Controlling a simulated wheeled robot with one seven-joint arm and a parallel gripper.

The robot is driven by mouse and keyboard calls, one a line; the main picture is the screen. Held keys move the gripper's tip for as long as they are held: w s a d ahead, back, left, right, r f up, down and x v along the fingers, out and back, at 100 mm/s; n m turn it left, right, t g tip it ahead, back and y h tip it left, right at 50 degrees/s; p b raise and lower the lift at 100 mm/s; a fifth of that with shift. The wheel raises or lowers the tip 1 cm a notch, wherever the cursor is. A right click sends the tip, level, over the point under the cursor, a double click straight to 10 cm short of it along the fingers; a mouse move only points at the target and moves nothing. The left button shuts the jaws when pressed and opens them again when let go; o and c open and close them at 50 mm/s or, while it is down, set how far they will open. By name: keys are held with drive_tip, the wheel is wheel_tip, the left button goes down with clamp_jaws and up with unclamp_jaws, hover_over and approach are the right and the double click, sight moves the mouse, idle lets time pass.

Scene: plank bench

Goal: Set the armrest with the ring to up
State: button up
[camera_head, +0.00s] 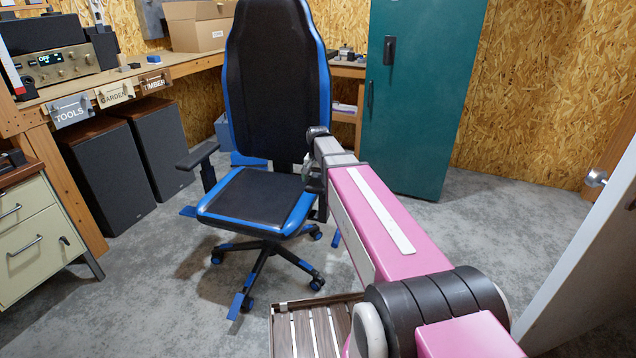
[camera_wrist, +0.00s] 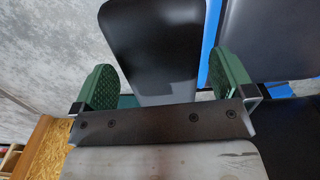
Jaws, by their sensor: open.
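The office chair (camera_head: 262,196) is black with blue edges and stands on the concrete floor, its seat facing me. Its armrest on the picture's left (camera_head: 197,154) is in plain view, with a black pad on a dark post. The other armrest is mostly hidden behind my arm in the head view. In the wrist view a black armrest pad (camera_wrist: 155,45) lies between the green fingers of my gripper (camera_wrist: 164,78). My gripper is open, with gaps beside the pad. A thin teal strip (camera_wrist: 127,101) shows near the pad's end; I cannot tell whether it is the ring.
A teal cabinet (camera_head: 415,95) stands behind the chair to the right. A slatted wooden piece (camera_head: 315,328) is low in front. Floor is clear left of the chair.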

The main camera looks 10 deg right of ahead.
drive_tip(key=shift+f, duration=0.8)
drive_tip(key=c, duration=1.1)
drive_tip(key=shift+o, duration=0.2)
drive_tip(key=shift+r, duration=3.8)
drive_tip(key=shift+w, duration=0.1)
drive_tip(key=o, duration=1.1)
drive_tip(key=shift+c, duration=0.2)
wheel_tip(320, 180, up, 11)
